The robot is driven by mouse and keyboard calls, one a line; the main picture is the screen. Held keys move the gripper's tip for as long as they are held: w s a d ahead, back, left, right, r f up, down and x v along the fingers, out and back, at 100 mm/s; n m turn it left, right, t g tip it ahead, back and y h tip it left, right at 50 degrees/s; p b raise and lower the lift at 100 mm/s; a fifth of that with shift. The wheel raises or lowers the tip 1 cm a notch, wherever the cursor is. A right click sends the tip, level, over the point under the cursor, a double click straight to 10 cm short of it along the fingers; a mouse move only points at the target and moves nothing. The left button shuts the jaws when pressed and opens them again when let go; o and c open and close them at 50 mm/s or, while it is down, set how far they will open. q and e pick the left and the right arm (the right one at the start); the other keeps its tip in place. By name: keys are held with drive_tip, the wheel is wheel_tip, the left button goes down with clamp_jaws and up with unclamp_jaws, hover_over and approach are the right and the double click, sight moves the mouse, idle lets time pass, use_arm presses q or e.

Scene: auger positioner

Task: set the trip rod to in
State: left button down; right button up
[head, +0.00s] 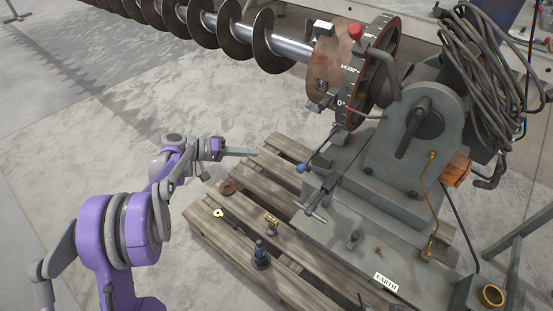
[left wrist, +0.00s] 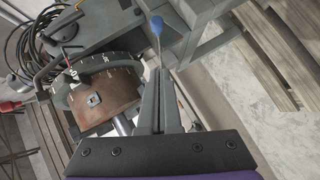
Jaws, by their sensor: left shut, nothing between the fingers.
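A thin rod with a blue knob (head: 302,168), which looks like the trip rod, sticks out at the lower left of the grey positioner, below the graduated dial. The blue knob also shows at the top of the left wrist view (left wrist: 157,24), with its thin rod running down toward my fingertips. My left gripper (head: 256,152) is shut and empty, left of the knob and apart from it in the head view. Its fingers (left wrist: 164,72) point toward the rod in the left wrist view; whether they touch it cannot be told. My right gripper is not in view.
The graduated dial (head: 355,75) carries a large auger (head: 262,45) reaching left. A wooden pallet (head: 215,232) lies under the machine, with a dark blue-topped fitting (head: 260,253) and small loose parts. A cable coil (head: 487,60) hangs at right. Open concrete floor lies left.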

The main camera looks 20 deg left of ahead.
sight(302, 171)
use_arm(q)
drive_tip(key=s+d+f+b+x, duration=0.1)
drive_tip(key=s+b+x, duration=0.1)
drive_tip(key=x, duration=1)
drive_tip(key=shift+s+d+b, duration=0.2)
drive_tip(key=shift+d+b, duration=0.05)
drive_tip(key=shift+b, duration=0.2)
drive_tip(key=d, duration=0.1)
drive_tip(key=s+d, duration=0.1)
drive_tip(key=d, duration=0.1)
drive_tip(key=s+d+p, duration=0.1)
drive_tip(key=shift+d, duration=0.35)
drive_tip(key=shift+s+d, duration=0.1)
